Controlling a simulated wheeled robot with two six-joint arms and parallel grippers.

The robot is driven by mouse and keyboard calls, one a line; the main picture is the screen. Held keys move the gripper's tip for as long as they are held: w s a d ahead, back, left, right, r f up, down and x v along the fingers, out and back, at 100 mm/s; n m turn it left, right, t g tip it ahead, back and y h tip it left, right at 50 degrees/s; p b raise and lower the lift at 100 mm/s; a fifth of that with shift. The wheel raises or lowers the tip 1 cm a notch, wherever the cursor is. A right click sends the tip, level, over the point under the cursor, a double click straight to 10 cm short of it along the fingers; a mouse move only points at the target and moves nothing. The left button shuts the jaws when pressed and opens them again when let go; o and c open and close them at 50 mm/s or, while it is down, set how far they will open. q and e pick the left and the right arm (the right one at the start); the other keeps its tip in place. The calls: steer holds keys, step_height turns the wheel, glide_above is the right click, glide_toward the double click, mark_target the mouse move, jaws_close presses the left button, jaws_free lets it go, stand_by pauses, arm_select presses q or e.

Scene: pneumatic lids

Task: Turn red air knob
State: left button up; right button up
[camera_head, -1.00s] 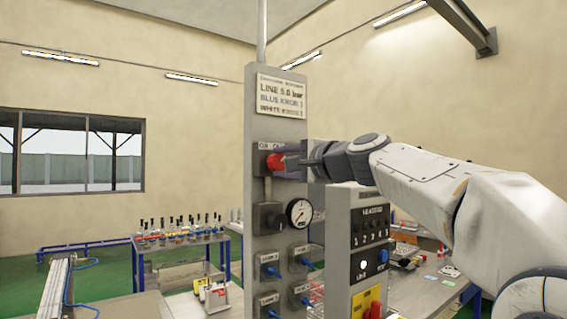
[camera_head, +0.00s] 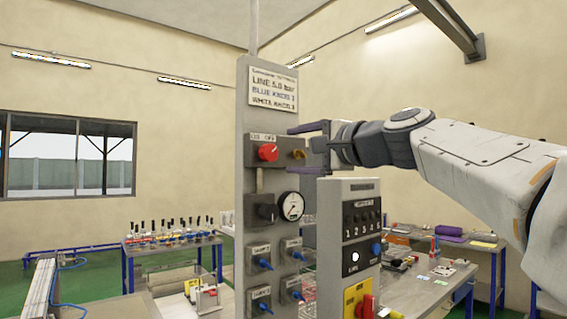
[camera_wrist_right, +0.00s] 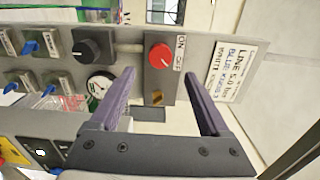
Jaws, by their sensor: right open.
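The red air knob (camera_head: 267,152) sits on a dark box marked ON and OFF, high on the grey panel (camera_head: 243,200). It also shows in the right wrist view (camera_wrist_right: 160,56), between and beyond the fingertips. My right gripper (camera_head: 292,152) is open and empty, to the right of the knob and apart from it. In the right wrist view its two purple-grey fingers (camera_wrist_right: 165,90) are spread wide. A small brass fitting (camera_head: 298,154) on the box's right side lies between the knob and my gripper. My left gripper is not in view.
Below the knob are a black knob (camera_head: 266,213), a pressure gauge (camera_head: 291,206) and several blue-handled valves (camera_head: 265,264). A grey control box (camera_head: 347,230) stands right of the panel, under my right arm. A sign (camera_head: 273,89) is above the knob.

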steer(key=v, duration=0.2)
steer(key=shift+s+d, duration=0.2)
steer(key=shift+s, duration=0.1)
